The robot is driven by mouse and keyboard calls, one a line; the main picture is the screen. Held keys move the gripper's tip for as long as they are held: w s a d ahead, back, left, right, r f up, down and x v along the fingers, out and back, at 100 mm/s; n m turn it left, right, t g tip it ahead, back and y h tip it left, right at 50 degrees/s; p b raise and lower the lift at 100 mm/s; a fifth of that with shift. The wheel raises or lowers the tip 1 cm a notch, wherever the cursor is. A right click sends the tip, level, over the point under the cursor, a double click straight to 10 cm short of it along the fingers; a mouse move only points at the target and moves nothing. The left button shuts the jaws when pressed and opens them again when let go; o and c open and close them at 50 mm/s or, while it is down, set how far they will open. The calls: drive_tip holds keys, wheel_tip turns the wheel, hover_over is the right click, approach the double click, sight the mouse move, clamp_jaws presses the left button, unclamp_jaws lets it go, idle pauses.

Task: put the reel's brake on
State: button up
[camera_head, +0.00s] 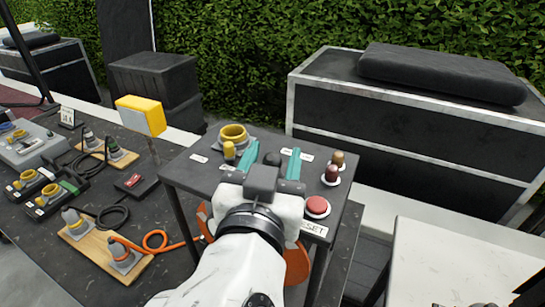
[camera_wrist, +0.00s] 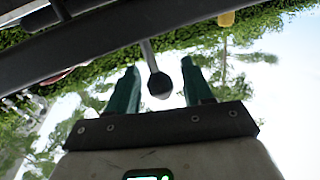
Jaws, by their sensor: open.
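My gripper (camera_head: 273,150) is over a small dark stand with controls, its two teal fingers apart. In the wrist view my gripper (camera_wrist: 160,68) is also open. A lever with a dark rounded end (camera_wrist: 159,85) sits between the fingertips, with a gap on each side. In the head view a dark knob (camera_head: 271,158) shows between the fingers; it is probably the same lever. An orange reel (camera_head: 298,265) is partly visible below the stand, mostly hidden by my arm. I cannot tell for sure which control is the reel's brake.
The stand (camera_head: 200,170) carries a yellow socket (camera_head: 233,136), brown knobs (camera_head: 332,173) and a red button (camera_head: 317,206). An orange cable (camera_head: 155,240) and plug boards lie on the dark table at left. Large black cases (camera_head: 410,125) stand behind; a pale table (camera_head: 450,260) is at right.

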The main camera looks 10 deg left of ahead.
clamp_jaws()
idle(0.3)
idle(0.3)
